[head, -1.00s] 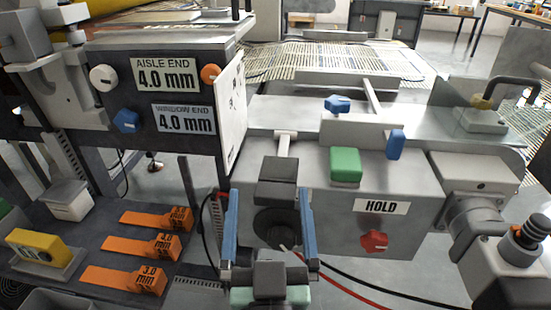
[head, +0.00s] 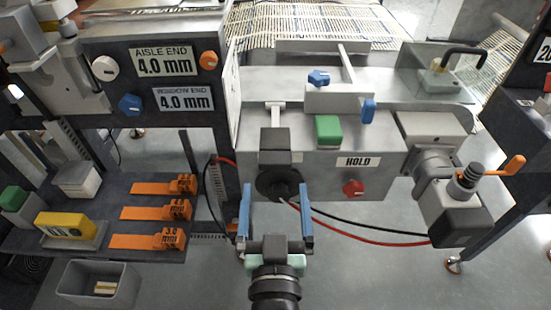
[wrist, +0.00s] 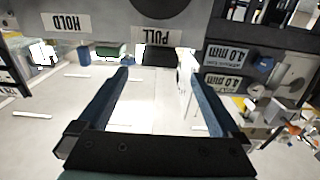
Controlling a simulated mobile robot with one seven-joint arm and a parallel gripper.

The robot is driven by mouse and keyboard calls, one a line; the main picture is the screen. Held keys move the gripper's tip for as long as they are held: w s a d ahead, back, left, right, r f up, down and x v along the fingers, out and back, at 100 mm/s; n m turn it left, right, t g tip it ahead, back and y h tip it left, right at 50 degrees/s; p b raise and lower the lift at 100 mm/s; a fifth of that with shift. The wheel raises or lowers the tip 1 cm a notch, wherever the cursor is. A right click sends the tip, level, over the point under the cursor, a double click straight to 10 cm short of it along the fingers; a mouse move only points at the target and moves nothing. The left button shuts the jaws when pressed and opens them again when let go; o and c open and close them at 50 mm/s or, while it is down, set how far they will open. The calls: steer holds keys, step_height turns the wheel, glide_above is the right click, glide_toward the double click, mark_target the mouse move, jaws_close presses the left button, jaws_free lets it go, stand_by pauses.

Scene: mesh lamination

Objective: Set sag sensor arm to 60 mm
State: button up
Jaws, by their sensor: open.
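A grey console (head: 330,165) carries a HOLD label, a red knob (head: 353,188) and a green block (head: 328,130). On its top is a small grey housing (head: 338,99) with a blue star knob (head: 319,78) and a blue block (head: 368,110). A thin grey rod (head: 346,64) rises from it to a crossbar (head: 320,46) by the mesh; this looks like the sag sensor arm. No scale is readable on it. My gripper (head: 275,190) is open and empty, in front of the console by a dark round disc. In the wrist view my gripper (wrist: 160,74) frames open space.
A clear guard with a black handle (head: 451,63) stands at the right of the console top. Orange gauges (head: 150,213) lie on the left shelf. Red and black hoses hang beside my gripper. The front right floor is clear.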

mark_target(275, 167)
steer(key=w, duration=0.8)
steer(key=shift+w+b, duration=0.15)
steer(key=shift+b, duration=0.25)
jaws_close()
